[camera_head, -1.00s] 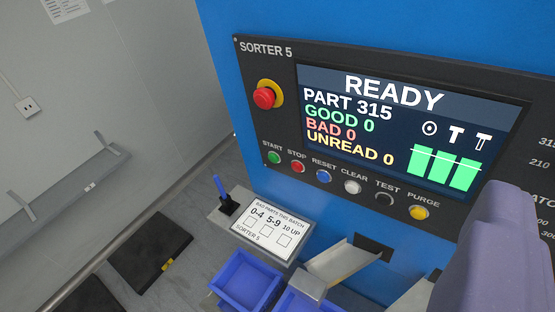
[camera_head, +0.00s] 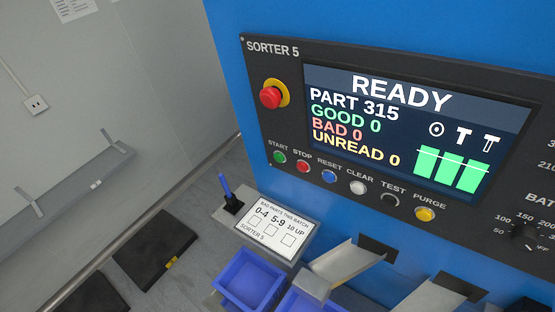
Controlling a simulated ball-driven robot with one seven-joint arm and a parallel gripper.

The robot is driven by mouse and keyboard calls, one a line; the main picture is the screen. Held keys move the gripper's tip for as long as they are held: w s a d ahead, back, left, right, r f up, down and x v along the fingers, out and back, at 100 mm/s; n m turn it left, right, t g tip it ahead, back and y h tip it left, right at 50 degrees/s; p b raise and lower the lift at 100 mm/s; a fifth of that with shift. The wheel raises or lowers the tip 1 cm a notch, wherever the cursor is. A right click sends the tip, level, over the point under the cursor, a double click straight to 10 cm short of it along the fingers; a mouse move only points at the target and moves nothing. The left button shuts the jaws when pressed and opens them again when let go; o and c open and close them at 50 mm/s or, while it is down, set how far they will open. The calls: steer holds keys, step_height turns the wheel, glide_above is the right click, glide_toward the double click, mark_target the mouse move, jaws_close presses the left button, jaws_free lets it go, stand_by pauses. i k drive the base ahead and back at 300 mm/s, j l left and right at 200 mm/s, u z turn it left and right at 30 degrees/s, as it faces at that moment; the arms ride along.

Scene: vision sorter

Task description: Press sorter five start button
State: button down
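The sorter 5 panel (camera_head: 253,90) is a dark plate on a blue cabinet. Its green start button (camera_head: 280,157) is at the left end of a row, below the red emergency stop (camera_head: 271,97). To its right are the red stop (camera_head: 303,166), blue reset (camera_head: 329,176), white clear, black test and yellow purge buttons. The screen (camera_head: 400,130) reads READY, part 315, good 0, bad 0, unread 0. My gripper is not in this view, so its opening and distance from the button cannot be seen.
A batch card (camera_head: 268,228) and a blue pen (camera_head: 226,188) in a holder are below the panel. Blue bins (camera_head: 252,280) and metal chutes (camera_head: 345,262) stand below too. Black mats (camera_head: 155,250) lie on the floor at left, with a grey wall behind.

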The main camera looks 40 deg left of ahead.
mark_target(278, 157)
steer(key=i+j+u, duration=0.15)
steer(key=j, duration=0.25)
steer(key=i+j+u, duration=0.15)
steer(key=j, duration=0.25)
steer(key=i+j+u, duration=0.15)
steer(key=i+j, duration=0.1)
steer(key=j, duration=0.1)
